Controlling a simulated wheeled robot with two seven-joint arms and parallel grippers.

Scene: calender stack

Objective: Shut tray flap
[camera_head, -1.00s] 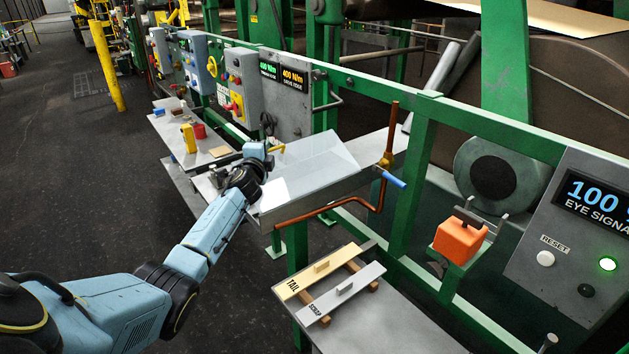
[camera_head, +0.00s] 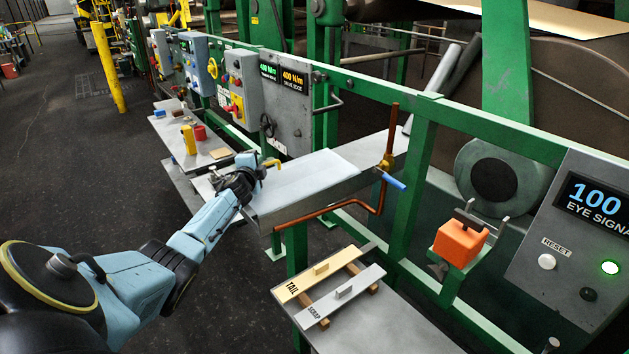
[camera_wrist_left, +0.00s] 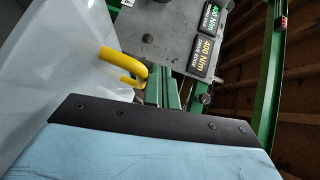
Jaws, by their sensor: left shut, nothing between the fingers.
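The tray (camera_head: 330,188) is a long grey metal trough sticking out from the green frame in the head view. Its pale flap (camera_head: 305,172) lies nearly flat over the tray top; I cannot tell if it is fully seated. A yellow hooked handle (camera_head: 271,163) is at the flap's far left corner. My left gripper (camera_head: 258,165) is shut and empty, close to this handle at the tray's left end; contact is unclear. The left wrist view shows the yellow handle (camera_wrist_left: 122,65) beside the pale flap sheet (camera_wrist_left: 50,60). My right gripper is not in view.
A copper pipe (camera_head: 330,208) with a blue-handled valve (camera_head: 392,181) runs along the tray's near side. A lower table (camera_head: 375,310) holds TAIL and SCRAP bars. A side bench (camera_head: 205,155) with small blocks lies beyond my left gripper. Open floor is at left.

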